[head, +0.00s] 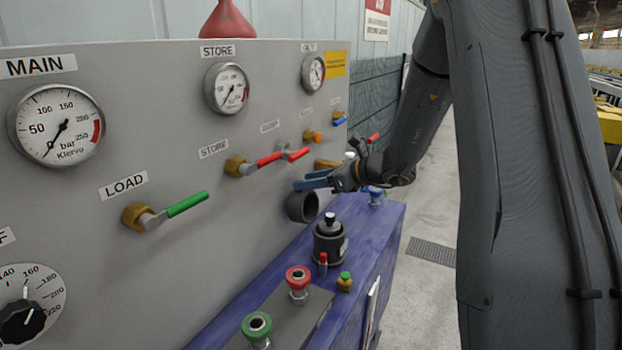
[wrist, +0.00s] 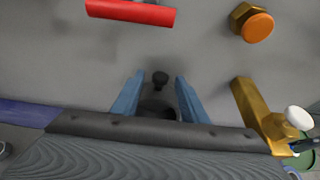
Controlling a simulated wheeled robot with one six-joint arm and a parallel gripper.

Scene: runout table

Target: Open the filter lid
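My gripper (head: 314,182) is in front of the grey panel, with its blue fingers reaching toward the panel face. In the wrist view the fingers (wrist: 158,95) stand apart with nothing clamped between them. A dark round fitting (head: 302,207) sticks out of the panel just below the fingers.
A red lever (wrist: 130,12), an orange cap (wrist: 258,27) and a brass handle (wrist: 252,108) lie close around my gripper. A black canister (head: 330,245) with a knob on top stands on the blue bench (head: 372,228) below.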

